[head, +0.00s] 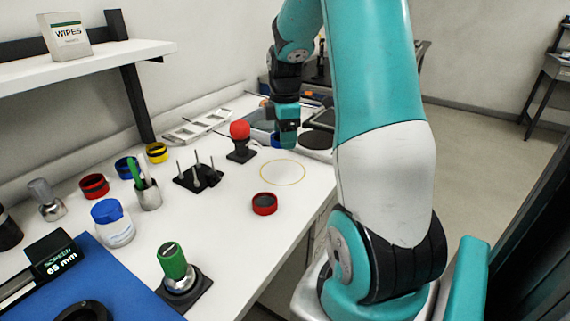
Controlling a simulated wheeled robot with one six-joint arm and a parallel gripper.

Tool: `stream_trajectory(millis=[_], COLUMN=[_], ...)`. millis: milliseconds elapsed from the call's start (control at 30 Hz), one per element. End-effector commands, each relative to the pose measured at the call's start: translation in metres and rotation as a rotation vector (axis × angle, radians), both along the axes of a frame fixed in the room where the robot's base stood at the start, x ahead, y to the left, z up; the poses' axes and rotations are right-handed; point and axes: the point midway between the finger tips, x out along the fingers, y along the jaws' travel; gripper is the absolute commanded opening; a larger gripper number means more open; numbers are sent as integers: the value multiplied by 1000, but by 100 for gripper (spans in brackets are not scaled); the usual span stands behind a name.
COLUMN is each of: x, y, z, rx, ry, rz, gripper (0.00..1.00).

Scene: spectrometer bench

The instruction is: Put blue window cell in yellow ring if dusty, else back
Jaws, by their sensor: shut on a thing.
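My gripper (288,143) points down over the far part of the white bench, beyond the yellow ring. It is shut on a small blue thing (275,139), which looks like the blue window cell; the fingers hide most of it. I cannot tell from here whether its window is dusty. The yellow ring (283,161) is a thin outline on the bench top, with nothing inside it. A blue and black round piece (127,168) stands at the left back, between a red one (94,186) and a yellow one (157,152).
A red cell (264,204) lies in front of the yellow ring. A red-knobbed stand (240,142), a black peg rack (197,177), a pen cup (148,195), a white jar (113,223) and a green-handled tool (173,262) stand around. The bench between them is clear.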

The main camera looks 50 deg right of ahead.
Motion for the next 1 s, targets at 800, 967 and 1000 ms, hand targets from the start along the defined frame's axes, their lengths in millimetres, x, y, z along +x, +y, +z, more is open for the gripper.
stream_trajectory(millis=[800, 967, 1000], x=[0, 0, 0], y=[0, 0, 0], z=[-84, -88, -87], rx=[-1, -1, -1], ry=[-2, -1, -2], rz=[-1, -1, -1], gripper=[31, 31, 66])
